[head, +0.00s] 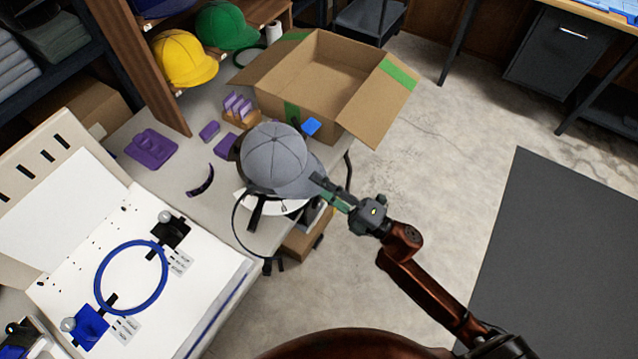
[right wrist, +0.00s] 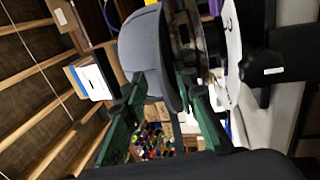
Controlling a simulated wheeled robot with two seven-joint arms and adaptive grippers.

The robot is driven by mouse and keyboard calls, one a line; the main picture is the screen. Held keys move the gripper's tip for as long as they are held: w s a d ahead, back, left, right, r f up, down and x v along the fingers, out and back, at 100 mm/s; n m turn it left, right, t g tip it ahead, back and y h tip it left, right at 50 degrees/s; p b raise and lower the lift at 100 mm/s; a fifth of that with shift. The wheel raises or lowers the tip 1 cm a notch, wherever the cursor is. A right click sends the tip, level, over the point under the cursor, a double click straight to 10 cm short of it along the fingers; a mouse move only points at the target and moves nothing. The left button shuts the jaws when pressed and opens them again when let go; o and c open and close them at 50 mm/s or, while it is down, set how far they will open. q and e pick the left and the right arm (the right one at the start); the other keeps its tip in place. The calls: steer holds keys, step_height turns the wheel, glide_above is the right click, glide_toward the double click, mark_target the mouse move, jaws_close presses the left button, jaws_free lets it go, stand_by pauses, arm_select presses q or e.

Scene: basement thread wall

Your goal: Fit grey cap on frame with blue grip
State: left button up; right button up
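The grey cap (head: 275,156) sits upright near the table's right edge, its brim towards my right gripper. It covers most of a stand or frame with a blue grip (head: 311,127) sticking out behind it and black straps below. I cannot tell how fully it is seated. My right gripper (head: 322,190) is at the brim. In the right wrist view, its green fingers (right wrist: 160,86) are apart on either side of the brim of the cap (right wrist: 144,45); I see no clear pinch. My left gripper is not in view.
An open cardboard box (head: 314,70) stands behind the cap. A blue ring (head: 98,286) lies on a white board at left. Purple pieces (head: 152,148) lie on the table. Yellow (head: 184,58) and green (head: 226,25) caps sit on a shelf.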

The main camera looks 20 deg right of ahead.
steer(key=v, duration=1.2)
steer(key=shift+f, duration=0.1)
